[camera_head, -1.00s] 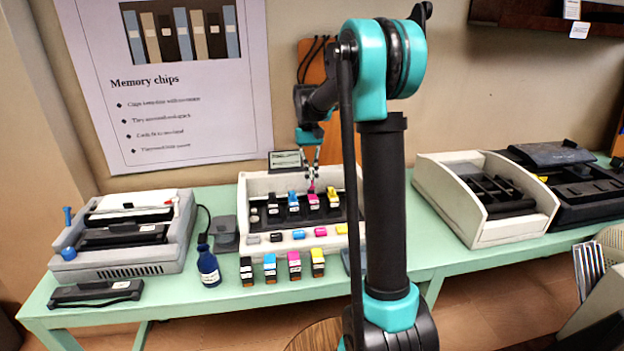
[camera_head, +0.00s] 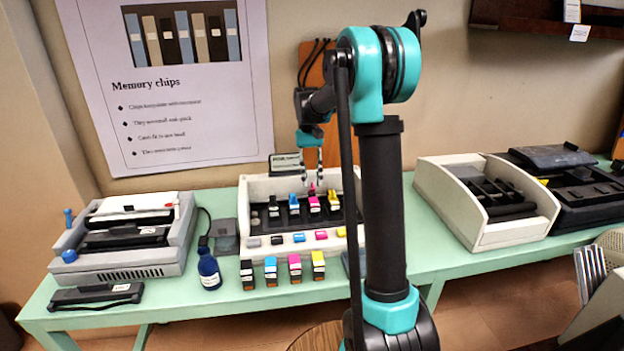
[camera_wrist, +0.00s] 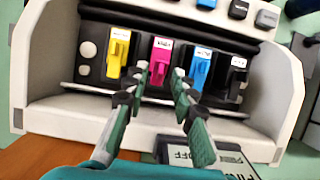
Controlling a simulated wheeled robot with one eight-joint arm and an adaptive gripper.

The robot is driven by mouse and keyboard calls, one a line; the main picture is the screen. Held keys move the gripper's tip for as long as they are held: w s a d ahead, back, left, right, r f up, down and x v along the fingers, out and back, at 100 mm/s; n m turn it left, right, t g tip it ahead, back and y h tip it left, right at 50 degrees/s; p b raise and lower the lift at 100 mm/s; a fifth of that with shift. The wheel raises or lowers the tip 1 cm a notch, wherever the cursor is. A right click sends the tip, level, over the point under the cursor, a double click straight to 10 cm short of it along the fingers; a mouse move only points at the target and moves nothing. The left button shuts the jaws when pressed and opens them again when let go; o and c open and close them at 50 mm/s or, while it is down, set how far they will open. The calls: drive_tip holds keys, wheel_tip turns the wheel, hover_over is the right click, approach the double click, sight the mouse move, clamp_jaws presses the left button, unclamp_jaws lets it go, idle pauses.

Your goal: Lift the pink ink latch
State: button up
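The pink ink cartridge (camera_wrist: 160,62) sits in its slot between the yellow cartridge (camera_wrist: 118,50) and the blue cartridge (camera_wrist: 200,68) in the wrist view. Its pink latch (camera_wrist: 157,71) is on top; I cannot tell its exact angle. In the head view the latch (camera_head: 312,189) shows in the white printer's row. My gripper (camera_wrist: 153,92) is open and empty, one finger on each side of the pink slot, apart from the latch. In the head view my gripper (camera_head: 312,180) hangs just above the pink latch.
The black cartridge (camera_wrist: 236,78) is beside the blue one. The white printer housing (camera_head: 253,187) has raised side walls. Several loose cartridges and a blue bottle (camera_head: 208,268) stand on the green table (camera_head: 232,310). A grey machine (camera_head: 125,250) is at left, an open white one (camera_head: 450,205) at right.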

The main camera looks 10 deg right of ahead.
drive_tip(key=v, duration=1.2)
drive_tip(key=s+r+t, duration=0.5)
drive_tip(key=s+t, duration=0.4)
drive_tip(key=s, duration=0.4)
drive_tip(key=x, duration=1.7)
drive_tip(key=shift+w+f, duration=0.1)
clamp_jaws()
